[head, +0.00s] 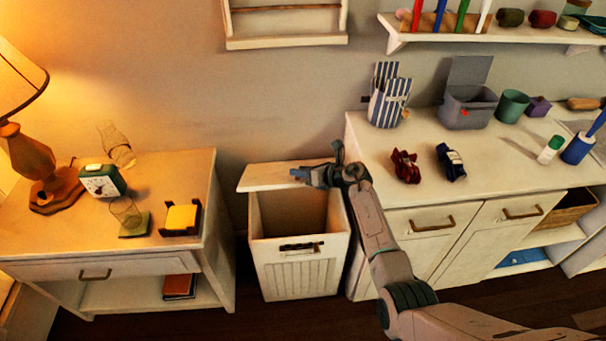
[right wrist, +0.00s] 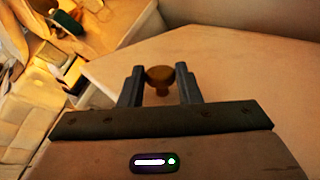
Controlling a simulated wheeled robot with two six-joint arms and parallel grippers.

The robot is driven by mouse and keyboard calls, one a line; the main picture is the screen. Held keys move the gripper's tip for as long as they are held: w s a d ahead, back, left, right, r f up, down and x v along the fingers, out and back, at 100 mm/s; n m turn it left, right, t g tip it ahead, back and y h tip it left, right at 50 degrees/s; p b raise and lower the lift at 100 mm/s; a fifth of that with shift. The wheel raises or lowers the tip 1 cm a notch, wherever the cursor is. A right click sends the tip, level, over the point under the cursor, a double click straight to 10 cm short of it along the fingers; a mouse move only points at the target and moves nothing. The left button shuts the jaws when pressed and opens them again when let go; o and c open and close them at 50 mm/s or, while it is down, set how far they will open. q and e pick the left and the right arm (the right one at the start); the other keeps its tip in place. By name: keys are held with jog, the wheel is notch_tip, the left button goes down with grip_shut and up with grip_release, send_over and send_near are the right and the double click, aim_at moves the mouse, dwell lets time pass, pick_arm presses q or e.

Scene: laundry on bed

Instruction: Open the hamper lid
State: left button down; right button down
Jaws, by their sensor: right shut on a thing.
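The white hamper (head: 300,276) stands on the floor between the nightstand and the dresser. Its lid (head: 265,177) is raised off the front, and the dark inside of the hamper shows below it. My right gripper (head: 303,174) is at the lid's right side, shut on a small brown knob (right wrist: 160,75). In the right wrist view the knob sits between the two fingers (right wrist: 160,88), with the pale lid surface (right wrist: 225,75) behind it. My left gripper is not in view.
The nightstand (head: 110,273) with lamp (head: 35,165) and clock (head: 102,181) stands close on the left. The dresser (head: 400,250) stands close on the right, with a striped holder (head: 389,100) and a grey box (head: 467,110) on top. A wall shelf (head: 285,42) hangs above the hamper.

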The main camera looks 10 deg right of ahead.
jog(key=shift+w+r+p, duration=0.3)
jog(key=shift+w+r, duration=0.15)
jog(key=shift+r, duration=0.1)
jog(key=c, duration=1.1)
grip_release()
jog(key=shift+o, duration=0.2)
jog(key=shift+f, duration=0.1)
jog(key=shift+s, duration=0.1)
jog(key=b+v, duration=0.1)
jog(key=v, duration=0.9)
jog(key=shift+d+r, duration=0.25)
jog(key=shift+d, duration=0.1)
jog(key=shift+s, duration=0.1)
